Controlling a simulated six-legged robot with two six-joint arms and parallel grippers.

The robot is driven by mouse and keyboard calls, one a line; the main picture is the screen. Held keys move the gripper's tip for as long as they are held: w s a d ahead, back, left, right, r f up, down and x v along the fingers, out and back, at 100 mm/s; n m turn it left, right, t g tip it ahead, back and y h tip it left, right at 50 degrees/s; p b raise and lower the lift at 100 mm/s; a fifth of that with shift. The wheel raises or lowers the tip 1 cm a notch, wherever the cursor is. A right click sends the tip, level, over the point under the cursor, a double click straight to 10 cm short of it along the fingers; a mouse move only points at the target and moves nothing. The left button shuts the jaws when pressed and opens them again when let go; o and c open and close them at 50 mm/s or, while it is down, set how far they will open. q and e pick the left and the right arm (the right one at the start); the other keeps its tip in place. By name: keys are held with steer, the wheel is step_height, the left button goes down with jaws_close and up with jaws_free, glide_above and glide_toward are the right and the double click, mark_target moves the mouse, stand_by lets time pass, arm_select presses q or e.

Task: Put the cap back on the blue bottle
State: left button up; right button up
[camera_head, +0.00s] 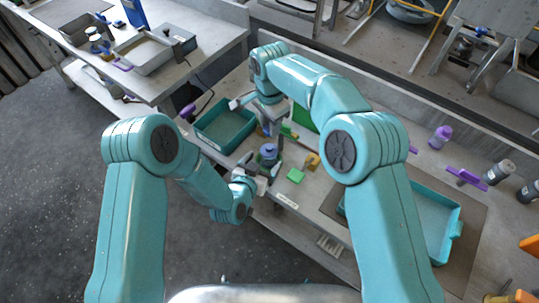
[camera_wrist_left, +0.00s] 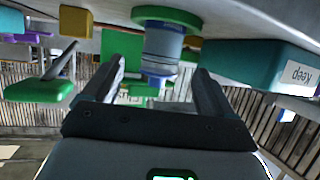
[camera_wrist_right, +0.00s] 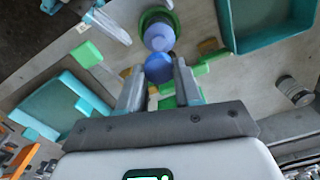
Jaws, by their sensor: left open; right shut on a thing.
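The blue bottle (camera_head: 268,150) stands upright on the bench. The left wrist view shows the bottle (camera_wrist_left: 162,42) upside down, its base at a green round piece (camera_wrist_left: 167,16). My left gripper (camera_head: 263,166) is open beside the bottle. In its wrist view the gripper (camera_wrist_left: 158,72) has one finger on each side of the bottle, with gaps. My right gripper (camera_wrist_right: 159,70) is shut on a blue round cap (camera_wrist_right: 158,68). In the right wrist view the cap appears close to the bottle (camera_wrist_right: 158,36); I cannot tell the gap. The cap is not clear in the head view.
A teal bin (camera_head: 206,141) stands left of the bottle. A teal tray (camera_head: 454,228) is farther right. A purple bottle (camera_head: 440,136) and dark jars (camera_head: 498,171) stand toward the right end.

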arm_select(q)
steer(key=x, duration=0.4)
steer(key=shift+w, duration=0.15)
arm_select(e)
steer(key=shift+a, duration=0.1)
arm_select(q)
steer(key=shift+w+d+f, duration=0.15)
steer(key=shift+w+d, duration=0.05)
steer(key=shift+w+d+f, duration=0.1)
steer(key=shift+w, duration=0.15)
steer(key=shift+w+f, duration=0.15)
steer(key=shift+w, duration=0.05)
arm_select(e)
steer(key=shift+w, duration=0.15)
arm_select(q)
steer(key=shift+s, duration=0.1)
steer(key=c, duration=0.5)
arm_select(e)
steer(key=shift+s, duration=0.2)
arm_select(q)
steer(key=c, duration=1)
arm_select(e)
steer(key=shift+w, duration=0.1)
glide_above(270, 146)
steer(key=shift+f, duration=2.5)
